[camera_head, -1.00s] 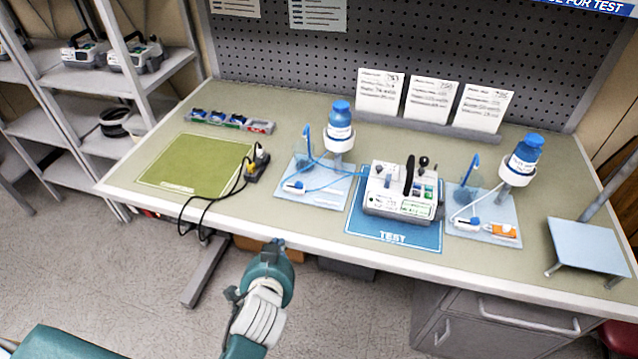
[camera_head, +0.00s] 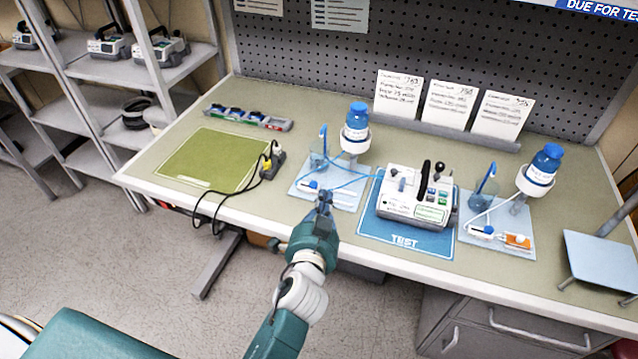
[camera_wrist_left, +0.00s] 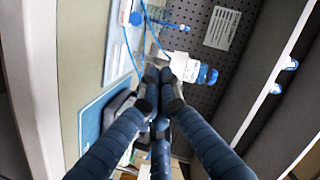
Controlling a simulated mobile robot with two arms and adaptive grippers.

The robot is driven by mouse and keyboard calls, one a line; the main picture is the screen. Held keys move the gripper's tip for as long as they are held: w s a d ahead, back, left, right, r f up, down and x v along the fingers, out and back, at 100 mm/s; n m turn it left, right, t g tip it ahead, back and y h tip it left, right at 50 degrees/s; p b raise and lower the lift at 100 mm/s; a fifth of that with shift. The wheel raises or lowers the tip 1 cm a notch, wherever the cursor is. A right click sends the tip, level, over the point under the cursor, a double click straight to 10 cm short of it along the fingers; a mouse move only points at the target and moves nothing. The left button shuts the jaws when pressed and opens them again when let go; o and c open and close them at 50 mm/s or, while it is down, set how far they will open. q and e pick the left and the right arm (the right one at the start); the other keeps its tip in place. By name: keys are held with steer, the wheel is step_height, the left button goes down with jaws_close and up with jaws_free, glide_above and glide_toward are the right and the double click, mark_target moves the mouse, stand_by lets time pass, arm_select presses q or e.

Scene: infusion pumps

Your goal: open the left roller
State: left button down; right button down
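The left roller clamp (camera_head: 309,185), a small white piece with a blue part, lies on the left pale blue tray (camera_head: 293,192). A small blue and white piece, likely the same clamp, shows at the top of the left wrist view (camera_wrist_left: 136,17). Blue tubing (camera_head: 345,184) runs across this tray. My left gripper (camera_head: 324,196) is over the tray's front edge, just in front and right of the clamp, and covers part of the tray. Its fingertips (camera_wrist_left: 161,78) are together with nothing visible between them. My right gripper is not in view.
A blue-capped bottle (camera_head: 356,122) stands behind the left tray. A white pump (camera_head: 412,199) sits on the blue TEST mat (camera_head: 390,236) to the right. The right tray (camera_head: 510,252) holds a similar set. A green mat (camera_head: 205,160) and black cables (camera_head: 232,194) lie left.

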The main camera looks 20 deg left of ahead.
arm_select(q)
steer(key=p, duration=0.2)
glide_above(314, 184)
steer(key=s+d, duration=0.1)
steer(key=d, duration=0.4)
steer(key=shift+s+a+f, duration=0.15)
steer(key=shift+f, duration=0.5)
steer(key=shift+s+a+f+b, duration=0.2)
steer(key=shift+a+f+b, duration=0.1)
steer(key=shift+a+f, duration=1.1)
steer(key=shift+f, duration=0.1)
